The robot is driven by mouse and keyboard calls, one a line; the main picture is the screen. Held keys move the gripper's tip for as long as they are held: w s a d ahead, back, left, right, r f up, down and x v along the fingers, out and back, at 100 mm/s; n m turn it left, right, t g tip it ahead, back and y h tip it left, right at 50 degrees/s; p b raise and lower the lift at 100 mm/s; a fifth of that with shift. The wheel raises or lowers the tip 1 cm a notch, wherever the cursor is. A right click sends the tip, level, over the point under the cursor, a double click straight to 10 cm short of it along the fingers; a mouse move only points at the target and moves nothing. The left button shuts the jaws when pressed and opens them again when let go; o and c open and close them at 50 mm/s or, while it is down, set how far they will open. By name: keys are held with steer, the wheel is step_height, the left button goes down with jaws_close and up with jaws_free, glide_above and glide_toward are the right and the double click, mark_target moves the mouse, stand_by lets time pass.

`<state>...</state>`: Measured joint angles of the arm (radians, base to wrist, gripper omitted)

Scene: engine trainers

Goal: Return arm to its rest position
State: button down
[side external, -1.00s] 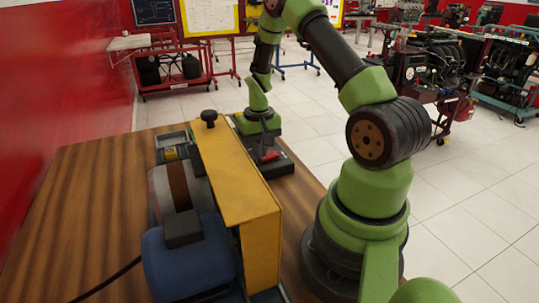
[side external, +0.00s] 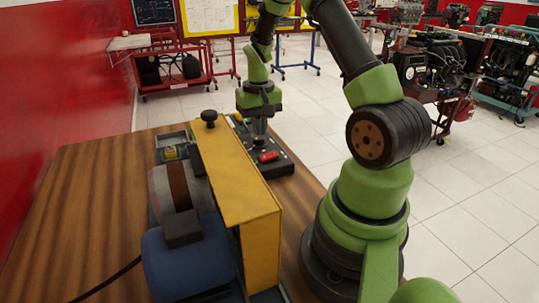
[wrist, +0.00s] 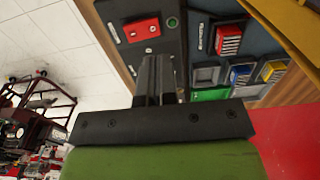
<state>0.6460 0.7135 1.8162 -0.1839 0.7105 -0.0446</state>
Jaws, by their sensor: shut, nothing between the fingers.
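My gripper (side external: 259,128) hangs pointing down above the black control panel (side external: 278,164) at the back of the wooden table. In the wrist view its two dark fingers (wrist: 155,72) are together with nothing between them. A red switch (side external: 268,156) on the panel sits just below and beside the fingertips. The red switch also shows in the wrist view (wrist: 142,29), with a green round button (wrist: 172,22) next to it. My arm arches up and over from its base on the right.
A yellow guard (side external: 235,175) with a black knob (side external: 209,117) stands left of my gripper, beside a blue motor (side external: 185,262). A compartment tray (wrist: 235,60) holds coloured blocks. The wooden table (side external: 85,190) is clear at left. Free air lies above.

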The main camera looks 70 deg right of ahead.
steer(key=s+a+r+n+t, duration=0.2)
steer(key=a+r, duration=0.6)
steer(key=r, duration=0.1)
steer(key=s+a+r+n+t, duration=0.1)
steer(key=s+a+r+t, duration=0.15)
steer(key=a+r, duration=0.6)
steer(key=s+a+r+n+t+y, duration=0.2)
steer(key=s+a, duration=0.3)
steer(key=s, duration=0.2)
steer(key=shift+a+r+t, duration=0.25)
steer(key=shift+a+t, duration=0.1)
steer(key=shift+a, duration=0.05)
